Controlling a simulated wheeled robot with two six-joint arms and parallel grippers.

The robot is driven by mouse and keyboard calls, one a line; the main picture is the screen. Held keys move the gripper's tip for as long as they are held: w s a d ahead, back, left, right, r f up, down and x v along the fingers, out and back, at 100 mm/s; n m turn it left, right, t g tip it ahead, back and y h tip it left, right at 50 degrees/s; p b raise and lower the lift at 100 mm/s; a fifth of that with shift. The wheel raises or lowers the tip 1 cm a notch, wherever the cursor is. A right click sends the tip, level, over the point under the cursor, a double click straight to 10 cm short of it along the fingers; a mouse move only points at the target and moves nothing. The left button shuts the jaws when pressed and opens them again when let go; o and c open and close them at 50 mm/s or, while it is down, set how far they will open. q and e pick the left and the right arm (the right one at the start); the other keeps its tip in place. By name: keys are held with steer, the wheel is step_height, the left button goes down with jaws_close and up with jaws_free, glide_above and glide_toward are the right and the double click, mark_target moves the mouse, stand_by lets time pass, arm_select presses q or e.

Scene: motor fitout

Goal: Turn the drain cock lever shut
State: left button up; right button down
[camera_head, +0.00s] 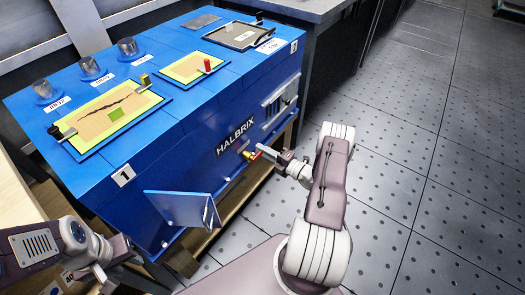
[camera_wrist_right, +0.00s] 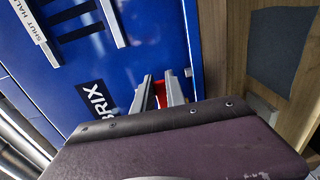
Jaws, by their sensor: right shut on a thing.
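The drain cock sits low on the front of the blue HALBRIX motor housing (camera_head: 190,140). Its red lever (camera_wrist_right: 161,95) shows between the fingers of my right gripper (camera_wrist_right: 160,92) in the wrist view. In the head view my right gripper (camera_head: 264,150) is shut at the red lever (camera_head: 256,154), with a small yellow part (camera_head: 246,155) of the cock beside it. The fingers hide much of the lever, so I cannot tell its exact angle. My left gripper (camera_head: 108,272) is at the lower left, partly cut off, away from the cock.
A blue flap (camera_head: 183,208) stands open on the front, left of the cock. On top are two yellow-edged panels (camera_head: 110,118), (camera_head: 196,68) and several grey cylinders (camera_head: 128,47). A wooden shelf edge runs below the housing. The tiled floor (camera_head: 430,150) at right is free.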

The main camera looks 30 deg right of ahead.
steer(key=c, duration=1.4)
jaws_free()
steer(key=shift+o, duration=0.2)
steer(key=p+v, duration=0.2)
steer(key=v, duration=0.7)
steer(key=shift+p, duration=0.4)
